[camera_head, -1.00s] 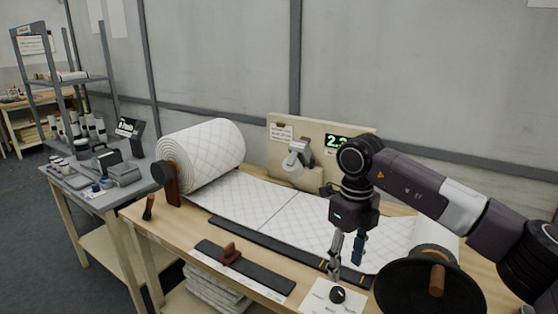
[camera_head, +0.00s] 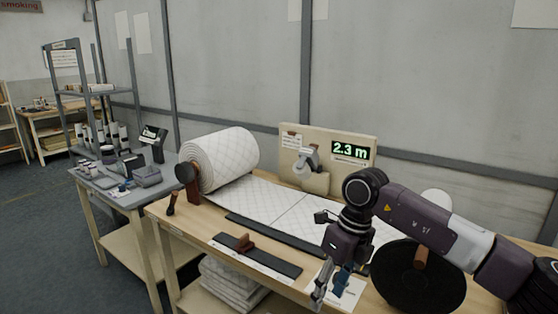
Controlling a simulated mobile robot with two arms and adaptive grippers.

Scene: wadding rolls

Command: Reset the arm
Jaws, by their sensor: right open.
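My right gripper (camera_head: 328,291) hangs from my right arm, which comes in from the right. It is open and empty, pointing down near the front edge of the wooden workbench (camera_head: 205,229). A white card on the bench lies partly behind it. The quilted wadding roll (camera_head: 222,160) sits at the left of the bench, with its sheet (camera_head: 258,199) running right across the top. My arm hides part of the sheet. My left gripper is not in view.
A black disc with a brown handle (camera_head: 420,258) stands at the bench's right. A display board (camera_head: 350,151) reads 2.3 m. A dark bar with a brown grip (camera_head: 244,243) lies at the front. A grey side table (camera_head: 136,198) with small items stands left.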

